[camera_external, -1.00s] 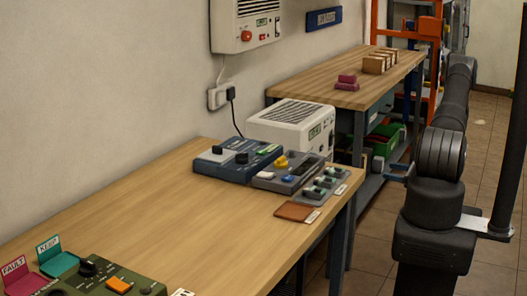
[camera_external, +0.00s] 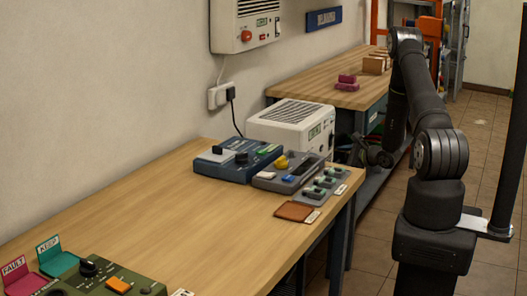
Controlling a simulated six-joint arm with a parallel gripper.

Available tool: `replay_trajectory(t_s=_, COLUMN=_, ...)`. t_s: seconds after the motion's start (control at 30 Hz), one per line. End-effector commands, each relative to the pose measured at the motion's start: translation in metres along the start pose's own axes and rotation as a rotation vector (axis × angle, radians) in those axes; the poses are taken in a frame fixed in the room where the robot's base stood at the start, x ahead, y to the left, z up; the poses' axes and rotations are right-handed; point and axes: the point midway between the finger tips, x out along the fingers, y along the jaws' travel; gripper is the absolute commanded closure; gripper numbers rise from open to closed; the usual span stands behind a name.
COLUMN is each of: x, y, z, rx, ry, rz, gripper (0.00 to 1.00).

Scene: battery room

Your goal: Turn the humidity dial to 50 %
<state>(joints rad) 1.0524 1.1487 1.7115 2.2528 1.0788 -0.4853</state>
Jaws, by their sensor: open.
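Which dial is the humidity dial cannot be told, as the labels are too small to read. A blue control box (camera_external: 236,165) with black knobs and a green label stands at the far end of the near bench. Beside it is a grey box (camera_external: 287,172) with a yellow knob (camera_external: 281,162). A white vented unit (camera_external: 291,124) with a small green display stands behind them. My gripper (camera_external: 358,150) is small and dark in view, just right of the white unit and beyond the bench's right edge. It is open and seems to touch nothing.
A panel of small switches (camera_external: 326,185) and a brown pad (camera_external: 295,211) lie at the bench's right edge. A green box (camera_external: 105,280) is at the near end. A wall unit (camera_external: 246,24) hangs above. The middle of the near bench (camera_external: 170,205) is clear.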

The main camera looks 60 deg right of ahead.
Motion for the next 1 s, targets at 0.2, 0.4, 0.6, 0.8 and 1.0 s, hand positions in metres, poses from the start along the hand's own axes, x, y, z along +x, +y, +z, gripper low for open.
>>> replay_trajectory(t_s=0.2, x=0.049, y=0.002, z=0.001, rx=-0.002, ry=-0.003, rz=0.003, gripper=0.41)
replay_trajectory(t_s=0.4, x=0.084, y=0.000, z=0.000, rx=-0.001, ry=-0.002, rz=0.001, gripper=0.41)
replay_trajectory(t_s=0.6, x=0.101, y=0.000, z=0.000, rx=0.001, ry=-0.001, rz=0.000, gripper=0.41)
replay_trajectory(t_s=0.8, x=0.103, y=0.000, z=0.000, rx=0.001, ry=-0.001, rz=-0.001, gripper=0.41)
replay_trajectory(t_s=1.0, x=0.103, y=0.000, z=0.000, rx=0.001, ry=0.000, rz=0.000, gripper=0.57)
